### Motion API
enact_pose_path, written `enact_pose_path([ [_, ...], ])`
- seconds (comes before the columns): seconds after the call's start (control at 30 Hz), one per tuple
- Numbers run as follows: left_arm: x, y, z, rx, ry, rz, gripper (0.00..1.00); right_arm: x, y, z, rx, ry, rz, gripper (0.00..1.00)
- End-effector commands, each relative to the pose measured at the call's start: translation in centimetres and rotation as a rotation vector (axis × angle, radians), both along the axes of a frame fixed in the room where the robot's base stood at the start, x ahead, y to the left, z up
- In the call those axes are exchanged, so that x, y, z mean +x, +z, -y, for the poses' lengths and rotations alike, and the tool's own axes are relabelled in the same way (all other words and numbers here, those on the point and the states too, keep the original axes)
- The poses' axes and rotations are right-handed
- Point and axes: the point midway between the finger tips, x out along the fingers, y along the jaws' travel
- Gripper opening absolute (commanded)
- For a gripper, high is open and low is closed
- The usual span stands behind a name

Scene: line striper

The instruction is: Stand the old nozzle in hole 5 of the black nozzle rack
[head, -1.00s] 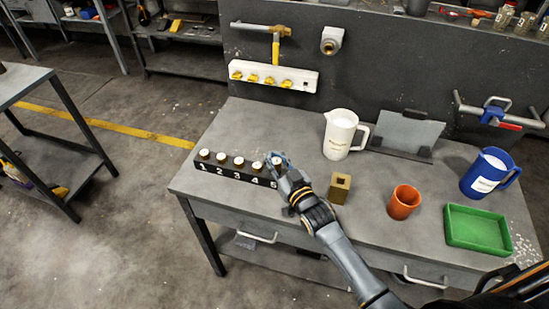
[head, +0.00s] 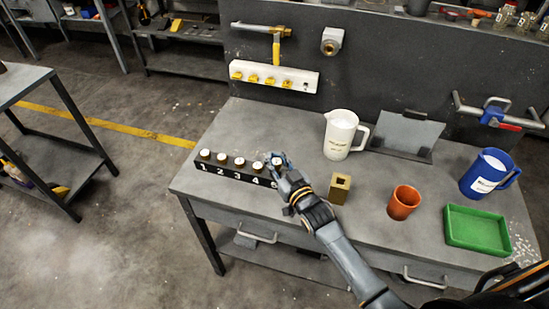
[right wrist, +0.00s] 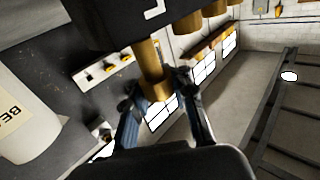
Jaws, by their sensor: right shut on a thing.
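The black nozzle rack (head: 228,174) lies at the left end of the grey bench, with white numbers on its front. Nozzles with white tops stand in holes 1 to 4. The old nozzle (head: 276,160), brass with a white top, is at the hole 5 end. My right gripper (head: 281,166) is shut on it. In the right wrist view the brass nozzle (right wrist: 152,68) is upright to the rack (right wrist: 118,22), between my fingers (right wrist: 157,98). The gripper partly covers hole 5, so how deep the nozzle sits is unclear. My left gripper is not in view.
A brass block with a square hole (head: 340,188) stands right of my right gripper. A white pitcher (head: 341,134), orange cup (head: 403,202), blue jug (head: 488,173) and green tray (head: 478,230) are on the bench. The bench behind the rack is clear.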

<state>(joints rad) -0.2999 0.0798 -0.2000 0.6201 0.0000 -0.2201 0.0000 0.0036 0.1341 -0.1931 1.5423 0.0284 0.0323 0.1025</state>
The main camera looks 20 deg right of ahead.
Motion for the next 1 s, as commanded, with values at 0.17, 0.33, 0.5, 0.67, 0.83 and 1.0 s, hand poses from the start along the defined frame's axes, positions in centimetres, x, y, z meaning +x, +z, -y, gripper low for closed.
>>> enact_pose_path([
  [0.17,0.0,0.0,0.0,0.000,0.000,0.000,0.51,-0.3,-0.9,-0.1,-0.003,0.001,-0.020,0.00],
  [0.33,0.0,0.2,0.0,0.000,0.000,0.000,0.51,-0.3,-0.7,-0.1,-0.003,0.002,-0.020,0.00],
  [0.5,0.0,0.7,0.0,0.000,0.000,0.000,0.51,-0.3,-0.2,-0.1,-0.002,0.001,-0.018,0.00],
  [0.67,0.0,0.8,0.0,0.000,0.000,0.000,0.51,-0.2,0.2,-0.1,-0.001,0.001,-0.012,0.00],
  [0.83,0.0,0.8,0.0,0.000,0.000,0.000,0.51,-0.1,0.3,0.0,-0.001,0.001,-0.008,0.24],
  [1.0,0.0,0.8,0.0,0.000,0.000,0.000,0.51,-0.1,0.4,0.0,0.000,0.000,-0.005,0.51],
])
